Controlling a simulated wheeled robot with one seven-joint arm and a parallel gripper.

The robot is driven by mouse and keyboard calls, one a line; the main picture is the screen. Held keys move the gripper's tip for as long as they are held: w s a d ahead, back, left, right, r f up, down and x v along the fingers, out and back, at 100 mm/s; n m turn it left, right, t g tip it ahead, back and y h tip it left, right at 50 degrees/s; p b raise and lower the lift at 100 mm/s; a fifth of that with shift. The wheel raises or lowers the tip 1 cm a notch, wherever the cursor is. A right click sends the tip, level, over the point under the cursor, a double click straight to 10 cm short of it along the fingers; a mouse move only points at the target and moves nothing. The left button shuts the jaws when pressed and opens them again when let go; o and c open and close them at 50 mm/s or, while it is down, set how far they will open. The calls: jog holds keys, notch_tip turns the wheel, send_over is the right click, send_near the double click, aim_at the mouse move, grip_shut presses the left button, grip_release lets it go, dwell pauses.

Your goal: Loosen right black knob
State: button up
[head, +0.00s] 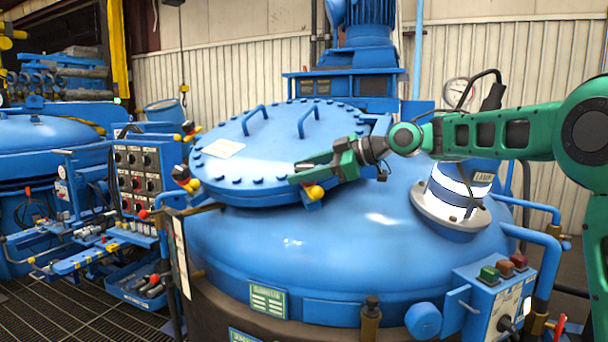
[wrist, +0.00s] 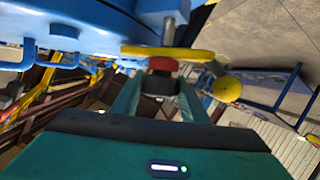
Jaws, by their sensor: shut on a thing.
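The blue round lid (head: 262,160) lies shut on the blue furnace vessel (head: 300,245). My gripper (head: 300,179) is at the lid's front right edge, coming in from the right. In the wrist view my gripper (wrist: 160,98) has its two fingers shut on the right black knob (wrist: 158,84), one finger on each side. A red collar (wrist: 163,65) sits against the knob, beside a yellow bar (wrist: 170,53). A yellow ball (head: 314,192) shows just below the fingers; it also shows in the wrist view (wrist: 227,89). My gripper hides the knob in the head view.
Another black knob (head: 180,173) is at the lid's left edge. Two blue handles (head: 253,120) (head: 308,120) rise from the lid. A white-and-blue cylinder (head: 458,188) stands under my arm. A button box (head: 495,295) is at the front right and a control panel (head: 140,178) at the left.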

jog(key=shift+w+d+n+g, duration=0.1)
jog(key=shift+w+n+g, duration=0.05)
jog(key=shift+n+g, duration=1.15)
jog(key=shift+g, duration=0.7)
jog(key=shift+r, duration=0.1)
jog(key=o, duration=1.1)
jog(key=shift+c, duration=0.2)
jog(key=v, duration=1)
jog(key=shift+d+r, duration=0.25)
